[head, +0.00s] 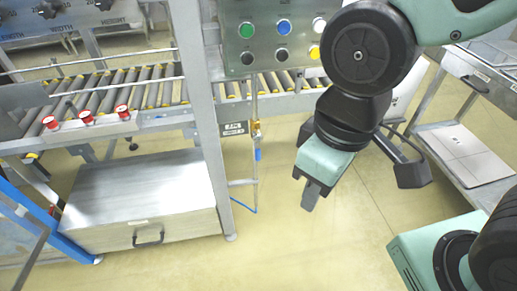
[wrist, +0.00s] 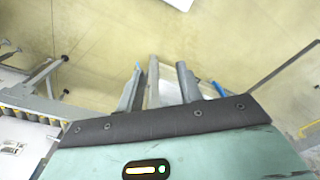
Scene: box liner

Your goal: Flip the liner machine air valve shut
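The air valve (head: 257,130) is a small brass fitting on a thin vertical pipe beside the machine's grey post in the head view. A blue part (head: 257,154) hangs just below the brass, and a blue hose runs from the pipe's foot. My gripper (head: 309,196) is to the right of the valve and lower in the picture, apart from it, with its fingers pointing down. In the wrist view my gripper (wrist: 160,85) has its two fingers spread. A grey strip shows between them, and I cannot tell what it is. I cannot make out the valve in the wrist view.
A button panel (head: 281,40) is above the valve. The roller conveyor (head: 150,90) runs behind the grey post (head: 203,110). A metal drawer cabinet (head: 145,195) stands at the lower left. A side table (head: 465,155) is at the right. The floor (head: 340,240) below my gripper is clear.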

